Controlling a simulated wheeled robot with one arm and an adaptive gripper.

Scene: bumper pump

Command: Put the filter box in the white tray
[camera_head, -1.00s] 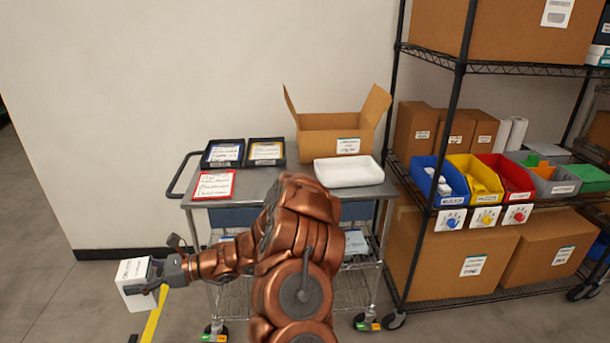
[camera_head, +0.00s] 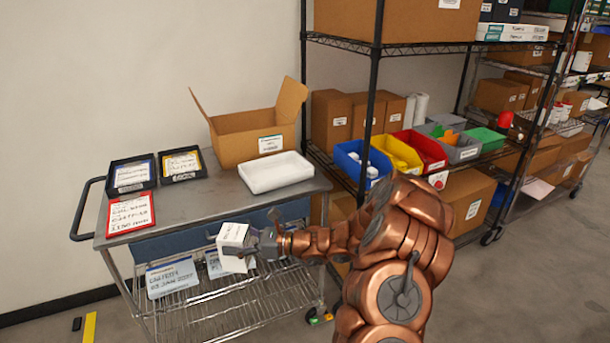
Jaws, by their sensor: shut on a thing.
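My gripper (camera_head: 262,243) is shut on a white box with printed lettering, the filter box (camera_head: 232,248). It holds the box in front of the cart, by the front edge of the cart's top. The white tray (camera_head: 275,174) lies on the right part of the cart top, behind and to the right of the box. The tray looks empty. The fingers' contact on the far side of the box is hidden.
The cart top (camera_head: 185,215) has bare room left of the tray. An open cardboard box (camera_head: 255,135) stands behind the tray. Two black trays (camera_head: 132,174) and a red-framed sheet (camera_head: 130,214) lie at left. A shelf with coloured bins (camera_head: 362,160) stands at right.

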